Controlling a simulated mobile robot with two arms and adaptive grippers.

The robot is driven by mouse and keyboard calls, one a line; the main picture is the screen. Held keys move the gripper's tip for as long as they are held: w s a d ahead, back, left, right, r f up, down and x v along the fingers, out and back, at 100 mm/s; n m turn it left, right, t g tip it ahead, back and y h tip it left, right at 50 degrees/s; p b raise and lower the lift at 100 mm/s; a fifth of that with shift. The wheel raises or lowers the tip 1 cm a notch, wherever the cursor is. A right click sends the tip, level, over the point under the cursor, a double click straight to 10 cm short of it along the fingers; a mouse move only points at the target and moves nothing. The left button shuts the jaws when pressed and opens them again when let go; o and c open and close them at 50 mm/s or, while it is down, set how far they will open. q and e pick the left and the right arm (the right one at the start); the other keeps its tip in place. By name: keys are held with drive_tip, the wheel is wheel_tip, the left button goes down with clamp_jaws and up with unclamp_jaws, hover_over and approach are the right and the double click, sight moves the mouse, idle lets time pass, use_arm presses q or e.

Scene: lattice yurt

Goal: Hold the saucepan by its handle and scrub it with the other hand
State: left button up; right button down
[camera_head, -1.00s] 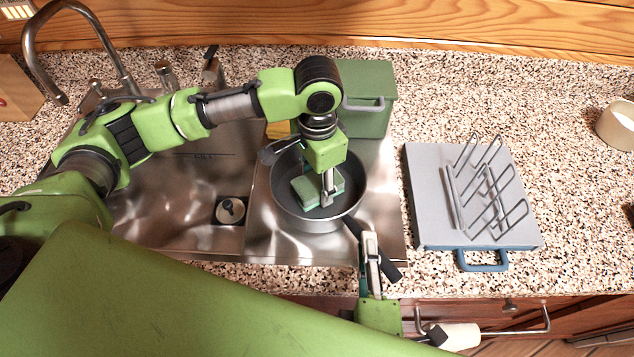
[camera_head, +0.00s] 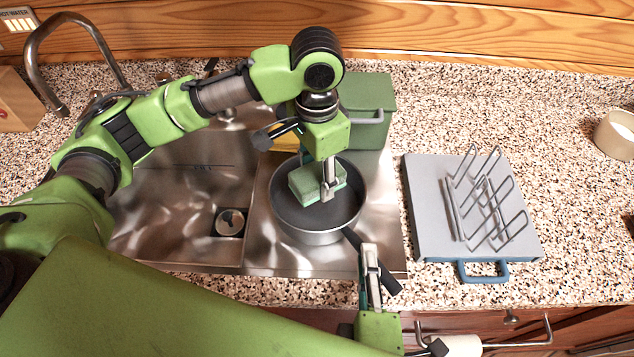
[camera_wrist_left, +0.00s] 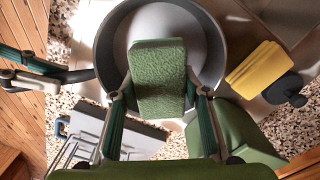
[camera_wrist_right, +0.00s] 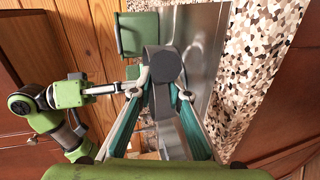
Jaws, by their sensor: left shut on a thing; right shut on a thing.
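The dark grey saucepan (camera_head: 290,218) sits at the right part of the steel sink, its black handle (camera_head: 389,282) pointing towards me. My right gripper (camera_head: 370,262) is shut on the handle; the right wrist view shows the handle (camera_wrist_right: 163,66) between its fingers (camera_wrist_right: 160,90). My left gripper (camera_head: 328,185) is shut on a green sponge (camera_head: 304,184) over the far part of the pan's inside. In the left wrist view the sponge (camera_wrist_left: 160,80) is between the fingertips (camera_wrist_left: 160,95), with the pan rim (camera_wrist_left: 108,40) around it. Whether sponge and pan touch is unclear.
A green bin (camera_head: 372,95) stands behind the pan. A yellow piece (camera_wrist_left: 262,68) lies beside the pan, partly hidden by my left arm in the head view. A grey board with a wire rack (camera_head: 425,200) lies to the right. The tap (camera_head: 35,60) is at the back left.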

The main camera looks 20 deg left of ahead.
use_arm(q)
drive_tip(key=shift+r, duration=3.45)
use_arm(e)
drive_tip(key=c, duration=1.8)
unclamp_jaws()
drive_tip(key=shift+c, duration=0.2)
drive_tip(key=shift+f, duration=0.1)
drive_tip(key=shift+s, duration=0.15)
